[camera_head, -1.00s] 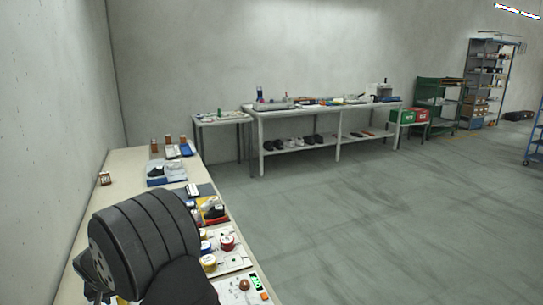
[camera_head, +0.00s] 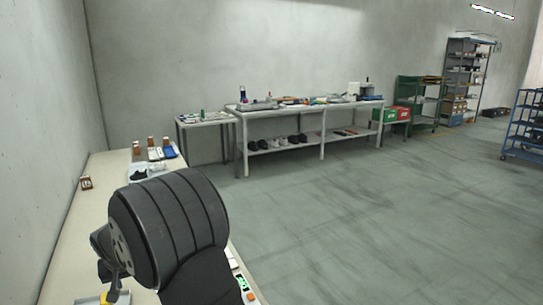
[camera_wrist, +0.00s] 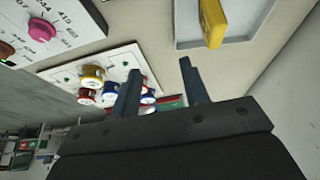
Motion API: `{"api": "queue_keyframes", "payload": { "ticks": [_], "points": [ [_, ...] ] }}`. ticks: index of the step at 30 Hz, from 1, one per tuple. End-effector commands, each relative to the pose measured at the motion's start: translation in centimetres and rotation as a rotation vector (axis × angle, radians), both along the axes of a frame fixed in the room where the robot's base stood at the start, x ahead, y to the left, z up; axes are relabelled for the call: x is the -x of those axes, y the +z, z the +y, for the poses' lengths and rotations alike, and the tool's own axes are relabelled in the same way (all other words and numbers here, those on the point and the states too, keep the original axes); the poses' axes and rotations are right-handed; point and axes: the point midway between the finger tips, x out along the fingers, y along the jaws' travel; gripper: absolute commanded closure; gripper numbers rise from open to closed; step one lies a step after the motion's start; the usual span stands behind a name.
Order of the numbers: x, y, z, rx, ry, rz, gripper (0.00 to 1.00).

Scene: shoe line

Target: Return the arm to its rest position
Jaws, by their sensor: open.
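My gripper (camera_wrist: 159,68) shows in the wrist view with its two dark fingers apart and nothing between them. Beyond the fingers are the bench top (camera_wrist: 160,50) and a white board (camera_wrist: 62,73) with several red, yellow and blue round pieces; the fingers overlap part of them in the picture. In the head view my dark arm stands over the near end of the long bench (camera_head: 72,235) and hides much of it.
A yellow block (camera_wrist: 213,22) lies on a grey tray (camera_wrist: 238,30). A panel with a pink knob (camera_wrist: 41,30) is at the wrist view's upper left. A shelved table (camera_head: 235,128) stands at the back. The floor (camera_head: 380,220) to the right is clear.

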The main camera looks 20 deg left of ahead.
Motion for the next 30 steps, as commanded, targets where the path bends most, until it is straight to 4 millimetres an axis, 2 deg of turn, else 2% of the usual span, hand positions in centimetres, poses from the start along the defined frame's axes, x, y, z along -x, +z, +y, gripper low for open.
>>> {"api": "queue_keyframes", "payload": {
  "ticks": [5,15,30],
  "points": [
    [-1.9,2.0,-2.6,-0.002,-0.003,-0.001,0.58],
    [-7.1,1.3,1.4,0.001,-0.047,-0.001,0.58],
    [-14.7,0.1,5.2,0.000,-0.111,0.000,0.58]
  ]
}}
